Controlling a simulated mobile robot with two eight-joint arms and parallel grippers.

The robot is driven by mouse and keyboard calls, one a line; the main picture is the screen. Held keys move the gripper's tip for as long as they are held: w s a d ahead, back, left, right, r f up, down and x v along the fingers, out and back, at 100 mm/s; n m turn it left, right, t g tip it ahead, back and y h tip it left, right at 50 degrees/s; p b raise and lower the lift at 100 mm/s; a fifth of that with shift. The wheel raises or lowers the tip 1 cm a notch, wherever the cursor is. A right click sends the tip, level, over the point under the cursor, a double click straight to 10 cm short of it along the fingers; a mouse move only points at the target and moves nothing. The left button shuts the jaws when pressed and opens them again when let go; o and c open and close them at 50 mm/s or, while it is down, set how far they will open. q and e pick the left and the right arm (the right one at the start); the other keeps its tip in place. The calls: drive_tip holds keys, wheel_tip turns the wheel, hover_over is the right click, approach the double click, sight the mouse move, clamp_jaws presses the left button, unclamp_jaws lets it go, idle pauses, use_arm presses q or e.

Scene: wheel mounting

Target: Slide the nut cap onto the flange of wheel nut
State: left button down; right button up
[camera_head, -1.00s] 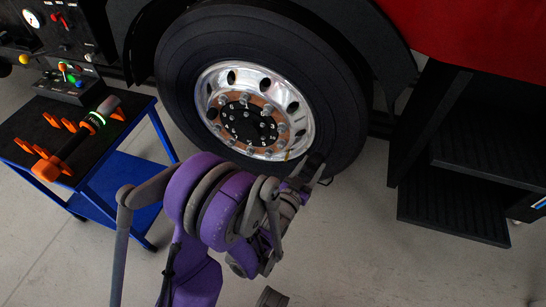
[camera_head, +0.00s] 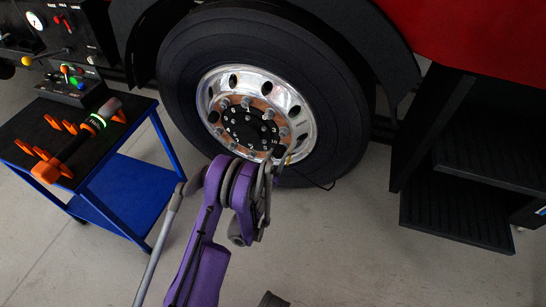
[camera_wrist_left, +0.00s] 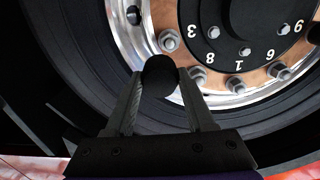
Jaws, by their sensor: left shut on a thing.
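My left gripper (camera_head: 281,158) is at the lower right of the wheel in the head view. In the left wrist view, its two fingers (camera_wrist_left: 160,75) are shut on a round black nut cap (camera_wrist_left: 158,80). The cap is in front of the silver rim, between a wheel nut at upper right (camera_wrist_left: 169,41) and another at right (camera_wrist_left: 198,76). Both nuts look bare, and the cap appears apart from them. The cap's depth from the wheel and any nut right behind it cannot be told. My right gripper is not in view.
The wheel's black tyre (camera_head: 180,75) surrounds the rim. More nuts ring the numbered black hub (camera_head: 250,122). A blue cart (camera_head: 150,185) with a tool (camera_head: 75,145) stands at left. Black steps (camera_head: 455,220) are at right.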

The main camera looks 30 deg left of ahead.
use_arm(q)
drive_tip(key=shift+a+f+y, duration=0.3)
drive_tip(key=shift+a+f, duration=0.5)
drive_tip(key=shift+a, duration=0.15)
drive_tip(key=shift+w, duration=0.35)
drive_tip(key=shift+b+x, duration=0.45)
drive_tip(key=shift+x, duration=2.05)
drive_tip(key=shift+w, duration=0.2)
drive_tip(key=shift+b+x, duration=0.45)
drive_tip(key=shift+x, duration=1.55)
